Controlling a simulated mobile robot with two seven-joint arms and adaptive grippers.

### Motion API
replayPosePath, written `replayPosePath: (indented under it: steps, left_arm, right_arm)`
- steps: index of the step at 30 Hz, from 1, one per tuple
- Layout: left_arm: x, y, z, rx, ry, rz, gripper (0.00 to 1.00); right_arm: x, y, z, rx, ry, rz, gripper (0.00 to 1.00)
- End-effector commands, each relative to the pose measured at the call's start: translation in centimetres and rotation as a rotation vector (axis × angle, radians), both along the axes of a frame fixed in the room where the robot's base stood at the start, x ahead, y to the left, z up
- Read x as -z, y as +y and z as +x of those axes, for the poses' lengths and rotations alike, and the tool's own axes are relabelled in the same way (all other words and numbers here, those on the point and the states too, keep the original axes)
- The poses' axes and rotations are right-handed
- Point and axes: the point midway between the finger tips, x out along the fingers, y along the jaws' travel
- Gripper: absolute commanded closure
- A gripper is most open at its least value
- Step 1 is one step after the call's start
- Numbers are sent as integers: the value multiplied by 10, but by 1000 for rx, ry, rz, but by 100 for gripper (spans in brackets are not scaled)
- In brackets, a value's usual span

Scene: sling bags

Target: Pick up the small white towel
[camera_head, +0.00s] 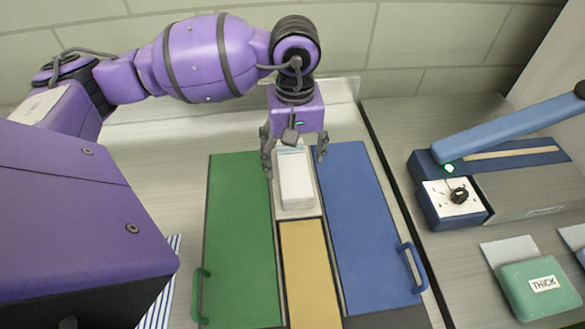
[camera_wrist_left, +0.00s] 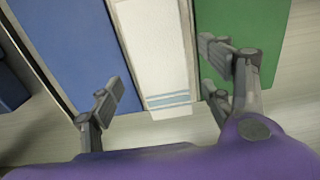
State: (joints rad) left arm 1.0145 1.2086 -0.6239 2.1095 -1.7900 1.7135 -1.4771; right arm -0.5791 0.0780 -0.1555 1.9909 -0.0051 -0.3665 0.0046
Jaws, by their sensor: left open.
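The small white towel (camera_head: 296,182) lies folded in the narrow slot between the green panel and the blue panel, just above the yellow panel in the head view. In the left wrist view the towel (camera_wrist_left: 153,45) is white with pale blue stripes near its end. My left gripper (camera_head: 295,160) points down at the towel's far end, its fingers open on either side of it. In the left wrist view the open fingers (camera_wrist_left: 165,88) flank the striped end with gaps on both sides. Nothing is held. My right gripper is not in view.
A green panel (camera_head: 238,230) and a blue panel (camera_head: 365,225), each with a handle, flank the yellow panel (camera_head: 308,275). A machine with a blue lever (camera_head: 510,128) stands at right, near a green pack (camera_head: 535,280) marked THICK. A tiled wall (camera_head: 420,40) rises behind.

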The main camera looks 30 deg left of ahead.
Motion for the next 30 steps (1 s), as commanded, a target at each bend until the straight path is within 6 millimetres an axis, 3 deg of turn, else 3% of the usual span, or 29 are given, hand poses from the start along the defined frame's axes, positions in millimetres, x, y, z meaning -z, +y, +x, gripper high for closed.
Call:
replayPosePath:
  steps: [7,16,27,30]
  left_arm:
    - [33,2,-3,-2,0,-2,27]
    - [39,2,-3,-1,0,-2,27]
    - [39,2,-3,-1,0,-2,76]
    - [38,2,-2,-1,-1,-2,78]
  right_arm:
    - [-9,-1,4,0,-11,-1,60]
    - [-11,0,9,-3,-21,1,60]
    - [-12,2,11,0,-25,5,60]
    - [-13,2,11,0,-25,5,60]
